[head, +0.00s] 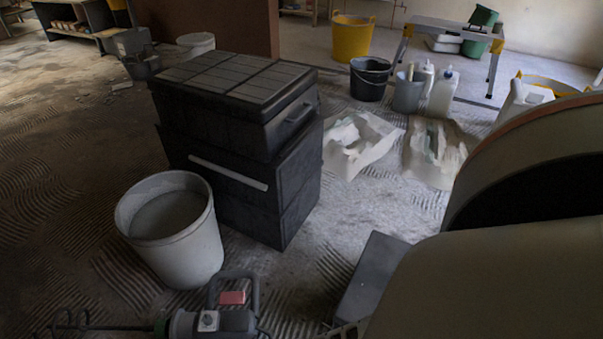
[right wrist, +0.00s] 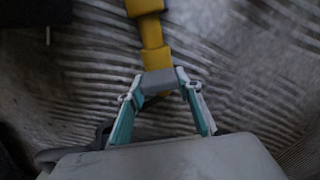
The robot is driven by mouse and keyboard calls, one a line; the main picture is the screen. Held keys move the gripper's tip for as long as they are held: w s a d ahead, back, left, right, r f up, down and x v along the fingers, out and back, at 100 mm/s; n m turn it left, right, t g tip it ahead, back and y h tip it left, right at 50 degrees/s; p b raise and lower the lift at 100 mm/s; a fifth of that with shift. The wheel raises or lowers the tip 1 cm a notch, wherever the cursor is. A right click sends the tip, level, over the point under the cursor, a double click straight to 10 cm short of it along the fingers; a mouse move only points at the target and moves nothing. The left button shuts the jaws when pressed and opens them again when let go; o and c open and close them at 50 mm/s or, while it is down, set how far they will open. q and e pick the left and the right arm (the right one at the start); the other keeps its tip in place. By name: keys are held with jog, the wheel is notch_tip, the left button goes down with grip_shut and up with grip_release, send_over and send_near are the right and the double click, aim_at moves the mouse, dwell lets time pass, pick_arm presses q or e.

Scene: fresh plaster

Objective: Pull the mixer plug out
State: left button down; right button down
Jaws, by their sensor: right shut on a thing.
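In the right wrist view my right gripper (right wrist: 160,82) is shut, with a grey block between its fingertips. A yellow plug (right wrist: 155,58) runs on from that block, up the picture. Beyond it is a wider yellow connector piece (right wrist: 146,6), cut by the top edge. The two yellow pieces are in line; I cannot tell how deeply they are joined. In the head view the mixer (head: 215,318) lies on the floor at the bottom, its paddle to the left. The plug and right gripper are not clear there. My left gripper is not in view.
A grey bucket (head: 172,235) stands behind the mixer, beside a dark stack of toolboxes (head: 240,140). Paper bags (head: 358,143), a black bucket (head: 370,80) and white bottles (head: 442,94) stand farther back. My right arm covers the lower right. Ridged floor lies open at the left.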

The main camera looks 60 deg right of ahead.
jog(key=c, duration=1.4)
grip_release()
jog(key=shift+w+a, duration=0.15)
jog(key=shift+w, duration=0.05)
jog(key=shift+s+r, duration=0.1)
jog(key=shift+r, duration=0.05)
notch_tip(320, 180, up, 12)
jog(key=shift+f, duration=0.1)
